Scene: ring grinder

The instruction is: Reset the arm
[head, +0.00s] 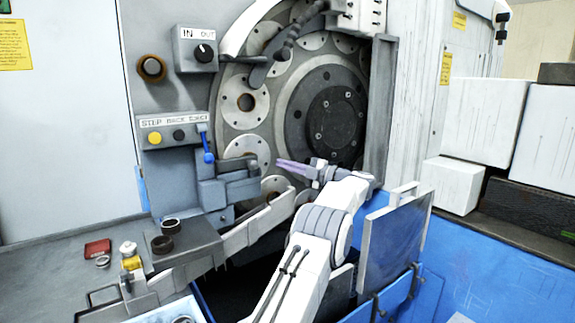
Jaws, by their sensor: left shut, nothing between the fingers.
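My left arm reaches up from the bottom middle of the head view. Its gripper (281,163) points left and is shut and empty. It shows in front of the lower part of the grinder's round disc face (246,104), to the right of the grey-blue bracket (232,186). I cannot tell how far it stands from the disc. A black round hub (336,118) sits up and right of the gripper. My right gripper is not in view.
A control panel with a blue lever (205,143) is at left. Dark rings (162,244) lie on a grey block at lower left. A white-framed panel (395,236) stands right of my arm. White boxes (484,121) are stacked at far right. A blue bin wall (500,260) is below them.

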